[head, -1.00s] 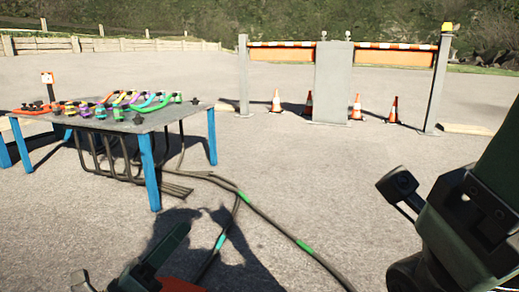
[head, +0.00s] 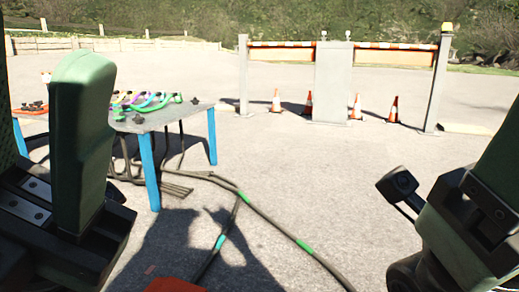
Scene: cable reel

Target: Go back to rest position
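My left arm (head: 80,140) fills the left edge of the head view, close to the camera. A rounded green part stands upright on a dark base with small metal plates. It may be part of my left gripper, but I cannot see a pair of fingertips or anything held. My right arm (head: 490,190) comes in at the lower right, dark green and black. A small camera-like block (head: 398,183) sticks out to its left. The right fingertips are not clear, and I cannot tell how far apart they are. Neither arm visibly touches anything.
A grey table (head: 165,117) with blue legs stands at the left, partly hidden by my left arm. Coloured cable pieces lie on it. Dark cables (head: 270,225) with green bands run across the ground. Traffic cones (head: 357,107) and an orange-striped barrier (head: 395,55) stand behind; the middle ground is open.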

